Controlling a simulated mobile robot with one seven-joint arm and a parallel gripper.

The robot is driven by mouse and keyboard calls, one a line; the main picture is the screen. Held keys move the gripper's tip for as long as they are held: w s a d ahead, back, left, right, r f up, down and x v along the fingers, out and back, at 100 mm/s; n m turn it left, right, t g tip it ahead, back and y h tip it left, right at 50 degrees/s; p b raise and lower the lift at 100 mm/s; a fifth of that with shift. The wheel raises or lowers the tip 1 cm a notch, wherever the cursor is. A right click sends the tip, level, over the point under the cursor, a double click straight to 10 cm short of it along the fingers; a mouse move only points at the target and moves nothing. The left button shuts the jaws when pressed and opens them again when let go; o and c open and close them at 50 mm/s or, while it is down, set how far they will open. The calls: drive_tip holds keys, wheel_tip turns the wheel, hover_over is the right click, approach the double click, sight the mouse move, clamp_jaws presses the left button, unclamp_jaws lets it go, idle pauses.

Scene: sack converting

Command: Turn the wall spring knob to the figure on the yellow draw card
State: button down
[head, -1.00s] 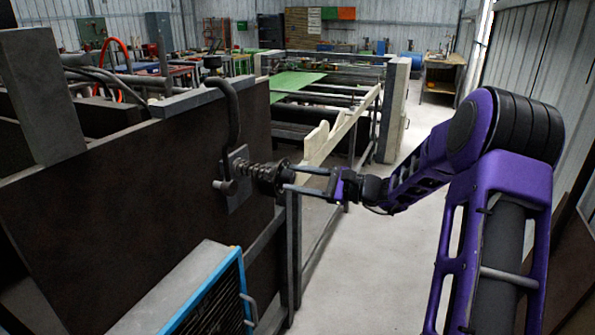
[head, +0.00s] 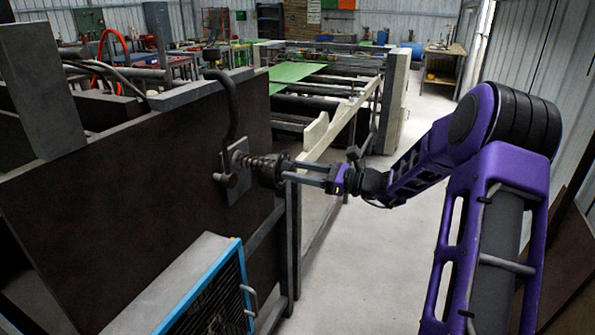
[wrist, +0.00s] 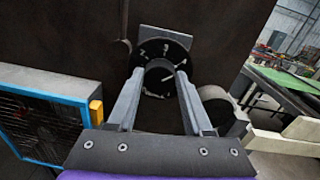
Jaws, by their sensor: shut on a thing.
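The wall spring knob (head: 268,169) is a dark round knob on a coiled spring, standing out from a small grey plate on the dark panel. My gripper (head: 284,171) is shut on the knob from the right, with a finger on each side. In the wrist view the knob's dark dial (wrist: 150,48) has pale figures around it, too small to read surely. The fingers (wrist: 160,88) straddle the round knob below the dial's upper rim. I cannot make out a yellow draw card with a readable figure in either view.
A blue-framed box with a grille (head: 213,290) stands below the knob at the front. In the wrist view a yellow piece (wrist: 97,110) sits at its frame's edge. A bent dark pipe (head: 231,115) runs above the plate. Floor at right is clear (head: 380,270).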

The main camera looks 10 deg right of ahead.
idle(0.3)
drive_tip(key=shift+c, duration=1.6)
unclamp_jaws()
drive_tip(key=shift+d, duration=0.1)
drive_tip(key=v, duration=1.7)
drive_tip(key=shift+s, duration=0.15)
drive_tip(key=shift+d+f, duration=0.1)
